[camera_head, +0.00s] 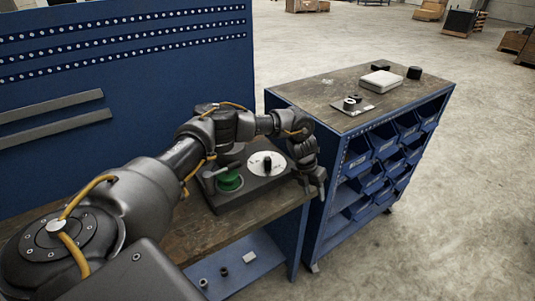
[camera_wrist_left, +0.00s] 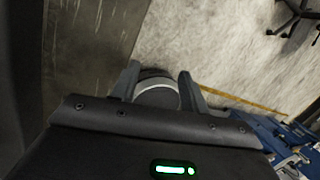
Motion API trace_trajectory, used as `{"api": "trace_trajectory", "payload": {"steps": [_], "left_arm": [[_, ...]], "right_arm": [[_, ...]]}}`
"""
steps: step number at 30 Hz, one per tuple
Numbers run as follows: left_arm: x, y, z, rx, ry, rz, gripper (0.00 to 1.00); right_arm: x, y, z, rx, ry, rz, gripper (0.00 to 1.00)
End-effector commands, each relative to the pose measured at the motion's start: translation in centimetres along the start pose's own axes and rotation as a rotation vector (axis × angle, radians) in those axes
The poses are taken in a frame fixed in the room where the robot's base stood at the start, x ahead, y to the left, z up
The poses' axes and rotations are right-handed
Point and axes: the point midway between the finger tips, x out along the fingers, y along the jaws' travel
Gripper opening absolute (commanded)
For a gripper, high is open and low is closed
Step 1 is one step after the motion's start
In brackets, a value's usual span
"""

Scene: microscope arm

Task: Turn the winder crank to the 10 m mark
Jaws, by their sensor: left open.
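The winder is a dark flat base (camera_head: 252,193) on the wooden workbench, carrying a green spool (camera_head: 230,181) and a white dial (camera_head: 266,164) with a black hub. The dial's marks are too small to read. My left arm reaches over the winder from the left. My left gripper (camera_head: 318,183) points down at the winder's right end, by the bench edge. In the left wrist view the gripper (camera_wrist_left: 158,86) is open, its two fingers on either side of a round dark knob (camera_wrist_left: 158,94) with a pale band. Contact cannot be told. The crank is not clear in the head view.
A blue bin cabinet (camera_head: 330,222) with a wooden top stands right of the bench, close to my left gripper. Small items and a pale box (camera_head: 381,80) lie on it. A blue perforated panel (camera_head: 130,100) rises behind. Small parts lie on the lower shelf (camera_head: 250,272).

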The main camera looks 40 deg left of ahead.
Motion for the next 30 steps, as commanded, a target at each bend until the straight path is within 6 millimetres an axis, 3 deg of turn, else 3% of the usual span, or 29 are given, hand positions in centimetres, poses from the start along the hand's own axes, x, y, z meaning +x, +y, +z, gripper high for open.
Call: {"api": "trace_trajectory", "payload": {"steps": [1,3,6,9,12,15,20,23,30], "left_arm": [[-4.7,2.1,0.7,0.051,0.010,0.063,0.45],[-9.5,4.7,0.5,0.105,0.043,0.132,0.45],[-15.2,7.7,-0.2,0.147,0.088,0.205,0.45],[-19.2,9.6,-1.1,0.165,0.121,0.247,0.45],[-21.4,10.7,-1.8,0.172,0.142,0.268,0.45],[-22.4,11.2,-2.1,0.174,0.151,0.277,0.45],[-22.2,11.3,-2.2,0.174,0.154,0.278,0.45],[-21.4,11.5,-2.4,0.174,0.155,0.278,0.45],[-17.4,12.7,-2.9,0.173,0.156,0.278,0.45]], "right_arm": [[-0.8,0.0,-0.1,0.000,0.000,0.000,0.00],[-1.2,0.0,-0.1,0.000,0.001,0.000,0.00],[-1.7,0.1,-0.1,0.000,0.000,0.000,0.00],[-2.0,0.1,-0.1,0.000,0.000,0.001,0.00],[-2.1,0.3,-0.1,-0.001,-0.001,0.003,0.00],[-2.1,0.5,0.0,-0.002,-0.002,0.005,0.00],[-2.2,0.7,-0.1,-0.003,-0.001,0.007,0.00],[-2.5,0.7,-0.1,-0.003,-0.001,0.008,0.00],[-3.9,0.8,-0.3,-0.003,-0.001,0.008,0.00]]}}
